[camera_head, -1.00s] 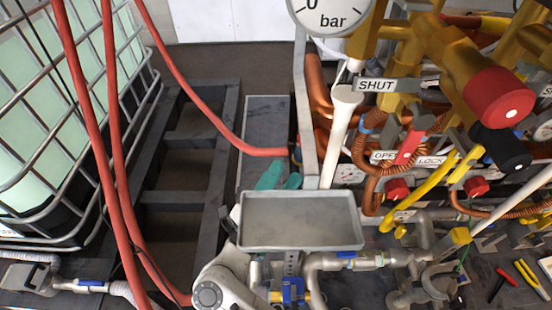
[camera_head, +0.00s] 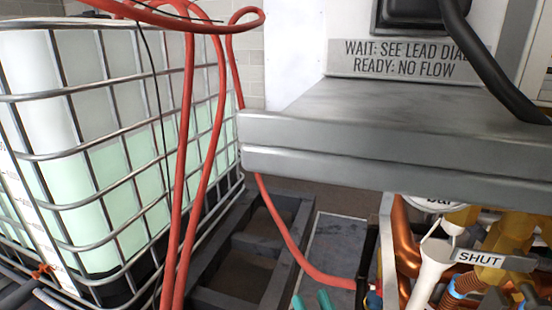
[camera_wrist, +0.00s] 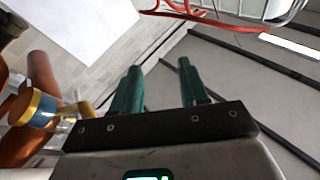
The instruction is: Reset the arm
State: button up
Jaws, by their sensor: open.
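My gripper (camera_wrist: 160,85) shows in the wrist view as two teal fingers spread apart on a dark bar, with nothing between them. Its fingertips (camera_head: 312,301) also show at the bottom edge of the head view, in front of a grey floor panel. The rest of my arm is out of the head view.
A caged tank (camera_head: 110,150) stands at left, with red hoses (camera_head: 186,150) in front of it. A thick grey ledge (camera_head: 390,150) crosses the upper right below a labelled panel (camera_head: 405,58). Copper pipes and a "SHUT" tag (camera_head: 495,261) are at lower right. The wrist view shows a copper pipe (camera_wrist: 45,75) at left.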

jog(key=s+d+f+n+g+h, duration=0.1)
jog(key=s+d+f+g+h, duration=0.1)
jog(key=s+d+f+g, duration=0.6)
jog(key=s+d+f+n+g+h, duration=0.1)
jog(key=s+d+f+g, duration=0.3)
jog(key=f, duration=0.7)
jog(key=s+d+f+m+g+h, duration=0.15)
jog(key=s+d+g, duration=0.25)
jog(key=s, duration=0.4)
jog(key=s+d+f+m+g+h, duration=0.15)
jog(key=s+d+g, duration=0.25)
jog(key=s, duration=0.4)
notch_tip(320, 180, up, 14)
jog(key=p, duration=1.3)
jog(key=shift+s+d, duration=0.2)
jog(key=shift+s, duration=0.2)
jog(key=shift+f, duration=0.1)
